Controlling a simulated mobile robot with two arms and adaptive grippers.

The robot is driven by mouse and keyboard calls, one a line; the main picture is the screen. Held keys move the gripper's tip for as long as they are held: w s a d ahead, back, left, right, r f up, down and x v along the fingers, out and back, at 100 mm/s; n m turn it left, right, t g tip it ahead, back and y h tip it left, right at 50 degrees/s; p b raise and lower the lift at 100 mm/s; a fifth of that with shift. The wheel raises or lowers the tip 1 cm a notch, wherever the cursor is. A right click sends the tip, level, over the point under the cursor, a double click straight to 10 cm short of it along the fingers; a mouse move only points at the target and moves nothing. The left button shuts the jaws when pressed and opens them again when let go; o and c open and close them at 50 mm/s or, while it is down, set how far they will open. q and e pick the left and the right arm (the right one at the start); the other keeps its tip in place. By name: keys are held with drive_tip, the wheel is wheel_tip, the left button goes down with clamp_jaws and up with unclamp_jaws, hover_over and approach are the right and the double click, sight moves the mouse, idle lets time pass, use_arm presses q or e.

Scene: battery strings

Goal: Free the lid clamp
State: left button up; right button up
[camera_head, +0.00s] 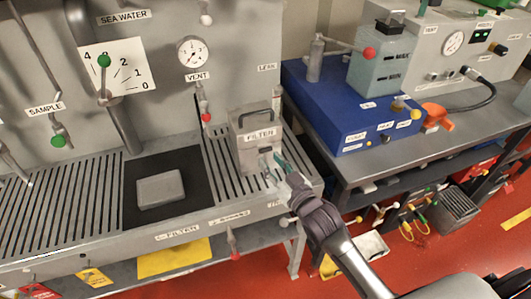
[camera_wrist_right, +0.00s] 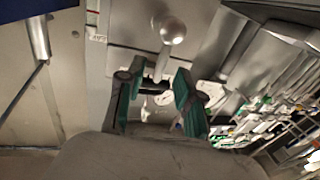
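A grey box labelled FILTER (camera_head: 259,143), with a handle on top, stands on the slatted bench top. My right gripper (camera_head: 274,165) is at its lower front and covers part of it. In the right wrist view, the two green fingers of my right gripper (camera_wrist_right: 158,77) are apart. A short stem with a grey ball knob (camera_wrist_right: 172,28) rises between and beyond the fingertips. I cannot tell whether the fingers touch the stem, nor surely whether this is the lid clamp's lever. My left gripper is not in view.
A flat grey block (camera_head: 160,188) lies on a black panel left of the filter box. A red-knobbed VENT lever (camera_head: 206,116) hangs above the bench. A blue unit (camera_head: 340,110) stands on the table at right. The slats at far left are clear.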

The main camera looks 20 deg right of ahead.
sight(266, 157)
drive_tip(key=shift+x, duration=1.75)
clamp_jaws()
